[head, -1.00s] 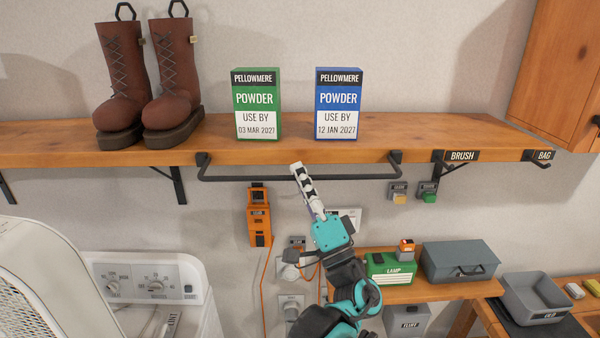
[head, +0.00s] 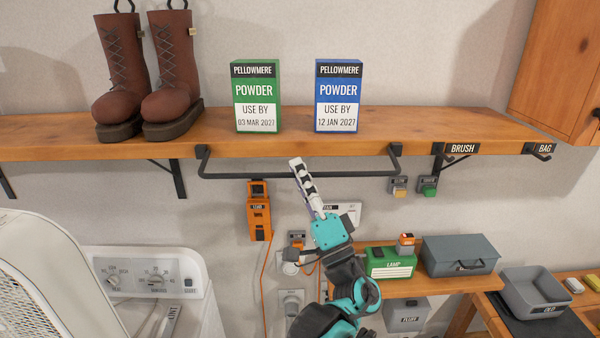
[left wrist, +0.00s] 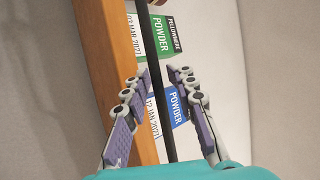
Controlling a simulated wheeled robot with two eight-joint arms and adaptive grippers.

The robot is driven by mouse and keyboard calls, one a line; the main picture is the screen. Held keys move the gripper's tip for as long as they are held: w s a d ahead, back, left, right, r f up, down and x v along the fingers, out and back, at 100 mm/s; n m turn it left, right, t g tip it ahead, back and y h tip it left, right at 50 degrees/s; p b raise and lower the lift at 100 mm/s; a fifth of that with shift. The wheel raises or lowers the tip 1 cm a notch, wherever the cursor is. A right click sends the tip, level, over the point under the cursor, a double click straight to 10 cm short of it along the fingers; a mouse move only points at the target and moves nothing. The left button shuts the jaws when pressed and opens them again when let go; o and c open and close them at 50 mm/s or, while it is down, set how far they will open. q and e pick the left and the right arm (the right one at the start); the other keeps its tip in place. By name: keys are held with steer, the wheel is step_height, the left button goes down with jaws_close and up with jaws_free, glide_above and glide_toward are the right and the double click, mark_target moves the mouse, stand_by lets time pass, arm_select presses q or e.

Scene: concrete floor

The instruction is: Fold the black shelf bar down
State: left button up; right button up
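The black shelf bar (head: 250,176) is a wide U-shaped rod along the shelf's front edge, its two ends at black mounts on the shelf. My left gripper (head: 297,166) reaches up to it from below, its fingers overlapping the middle of the bar in the head view. In the left wrist view the bar (left wrist: 152,60) runs between the two spread fingers of this gripper (left wrist: 158,85), with a gap on each side. The fingers are open and hold nothing. I cannot tell how deep the bar sits between them. My right gripper is not in view.
The wooden shelf (head: 270,145) bears brown boots (head: 170,95), a green powder box (head: 257,97) and a blue powder box (head: 338,97). Below hang an orange device (head: 258,212) and wall sockets. A lower shelf at right holds a green lamp box (head: 390,263) and a grey case (head: 460,255).

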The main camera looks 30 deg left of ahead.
arm_select(q)
steer(key=shift+s+d+r, duration=0.1)
steer(key=v, duration=1.2)
